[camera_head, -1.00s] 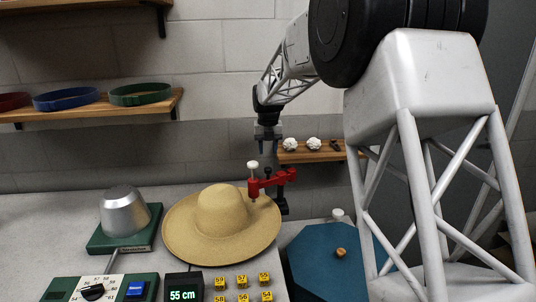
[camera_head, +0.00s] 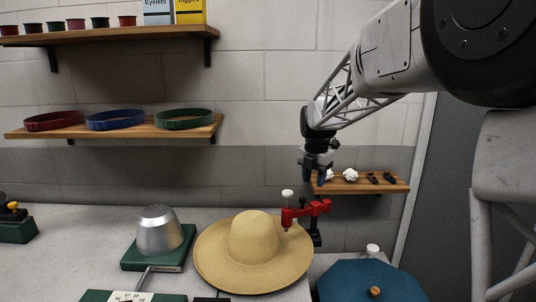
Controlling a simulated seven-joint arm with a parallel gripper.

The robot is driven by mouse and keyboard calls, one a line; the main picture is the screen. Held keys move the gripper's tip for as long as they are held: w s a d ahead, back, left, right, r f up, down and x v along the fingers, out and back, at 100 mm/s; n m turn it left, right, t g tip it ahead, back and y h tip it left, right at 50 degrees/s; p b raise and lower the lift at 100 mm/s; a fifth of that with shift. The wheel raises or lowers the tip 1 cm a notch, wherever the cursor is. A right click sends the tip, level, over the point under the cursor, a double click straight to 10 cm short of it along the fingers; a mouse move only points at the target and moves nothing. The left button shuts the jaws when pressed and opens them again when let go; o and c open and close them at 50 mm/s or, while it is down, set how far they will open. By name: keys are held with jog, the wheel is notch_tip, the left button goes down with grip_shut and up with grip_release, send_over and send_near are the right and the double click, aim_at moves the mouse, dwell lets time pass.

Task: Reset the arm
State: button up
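My gripper (camera_head: 314,180) hangs from my arm at the right of centre, pointing down. Its two fingers look apart, with nothing seen between them. It is above the red clamp-like press tool (camera_head: 305,211), with a gap between them in the picture. A tan wide-brimmed straw hat (camera_head: 254,238) lies on the table just left of and below that tool, whose lower part meets the brim in the picture.
A metal dome block (camera_head: 159,232) on a green base stands left of the hat. A blue octagonal board (camera_head: 350,281) is at lower right. A small shelf (camera_head: 390,187) with white and dark items is behind my gripper. Hat bands (camera_head: 115,120) lie on a wall shelf.

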jog(key=s+d+r+m+t, duration=0.1)
jog(key=s+r+m, duration=0.1)
jog(key=s+m, duration=0.75)
jog(key=s+d+r+m, duration=0.15)
jog(key=s+m, duration=0.35)
jog(key=s, duration=0.9)
jog(key=s+f+m, duration=0.3)
jog(key=s+m, duration=0.4)
jog(key=s, duration=0.4)
jog(key=s+d+f+m+t, duration=0.1)
jog(key=s+f+m, duration=0.3)
jog(key=s+m, duration=0.3)
jog(key=s, duration=0.4)
jog(key=shift+d, duration=0.25)
